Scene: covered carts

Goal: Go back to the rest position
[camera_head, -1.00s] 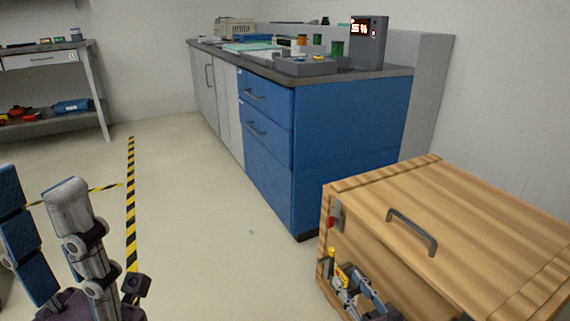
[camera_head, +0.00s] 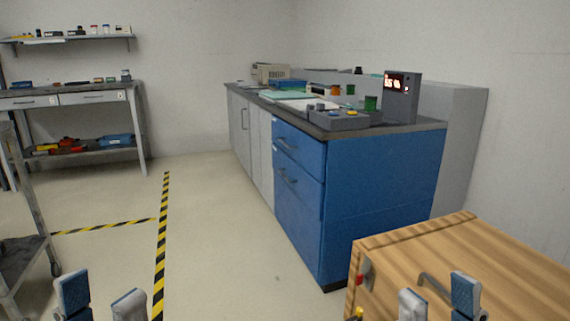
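My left gripper (camera_head: 101,298) shows at the bottom left of the head view. Its two fingertips, one with a blue pad, stand apart with floor between them. My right gripper (camera_head: 439,303) shows at the bottom right, its two fingertips also apart and nothing seen between them. It is in front of the wooden box (camera_head: 460,245), whose lid is on. The lid's grey handle (camera_head: 428,280) is partly hidden behind the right fingers. The lower parts of both grippers are cut off by the frame.
A blue cabinet (camera_head: 378,190) with a dark worktop stands in the middle, against the wall. A grey shelf cart (camera_head: 22,250) is at the left edge. A workbench (camera_head: 90,97) stands at the back left. The floor (camera_head: 220,225) between, with yellow-black tape (camera_head: 162,235), is clear.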

